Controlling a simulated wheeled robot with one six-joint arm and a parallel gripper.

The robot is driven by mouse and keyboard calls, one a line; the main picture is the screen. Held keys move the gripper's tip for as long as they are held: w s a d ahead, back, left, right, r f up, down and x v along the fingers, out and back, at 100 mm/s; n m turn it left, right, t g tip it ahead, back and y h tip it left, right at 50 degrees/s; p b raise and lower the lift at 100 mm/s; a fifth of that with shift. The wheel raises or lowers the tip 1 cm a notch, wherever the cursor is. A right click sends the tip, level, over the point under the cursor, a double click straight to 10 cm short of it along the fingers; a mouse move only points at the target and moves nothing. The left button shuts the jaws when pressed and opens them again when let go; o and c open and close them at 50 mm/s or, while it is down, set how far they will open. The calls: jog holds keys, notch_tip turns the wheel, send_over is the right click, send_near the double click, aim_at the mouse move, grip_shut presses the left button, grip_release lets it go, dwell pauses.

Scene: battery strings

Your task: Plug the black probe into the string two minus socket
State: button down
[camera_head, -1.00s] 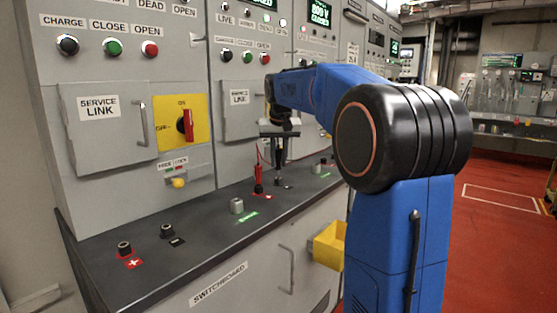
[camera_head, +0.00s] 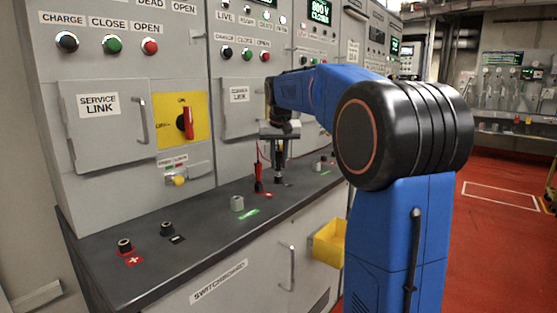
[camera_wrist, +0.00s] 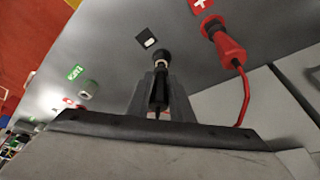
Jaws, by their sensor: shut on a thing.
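My gripper (camera_head: 279,146) is shut on the black probe (camera_head: 279,163) and holds it upright over the counter of the second cabinet. In the wrist view the gripper (camera_wrist: 161,85) grips the black probe (camera_wrist: 158,97) between its two fingers. The probe's lower end lines up with the black minus socket (camera_wrist: 161,55) beside a black minus label (camera_wrist: 147,39). It looks to be at or in the socket; I cannot tell how deep. The red probe (camera_head: 258,178) stands in the plus socket beside it, and also shows in the wrist view (camera_wrist: 226,45) with its red lead.
A grey holder (camera_head: 237,203) with a green label stands left of the red probe. A yellow bin (camera_head: 329,240) hangs on the counter front. The cabinet face rises behind.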

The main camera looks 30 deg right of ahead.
jog(key=shift+f, duration=1)
jog(key=c, duration=1.5)
grip_release()
jog(key=v, duration=1.7)
jog(key=shift+s+a+r, duration=0.1)
jog(key=shift+a+r, duration=0.05)
jog(key=s+a+f+n, duration=0.1)
jog(key=s+a+f, duration=0.4)
jog(key=s+f, duration=0.3)
jog(key=s+a+f+n, duration=0.2)
jog(key=s+a+f, duration=0.35)
jog(key=s, duration=0.35)
jog(key=s+a+f, duration=0.1)
jog(key=s+f, duration=0.4)
jog(key=f, duration=0.2)
jog(key=s+a+f+n+y, duration=0.1)
jog(key=s+a+f, duration=0.1)
jog(key=s+f, duration=0.4)
jog(key=s+a+f+n+t, duration=0.1)
jog(key=s+a+f, duration=0.1)
jog(key=s+f, duration=0.4)
notch_tip(320, 180, down, 2)
jog(key=shift+a+f+y, duration=0.1)
jog(key=shift+a+y, duration=0.05)
jog(key=shift+y, duration=0.15)
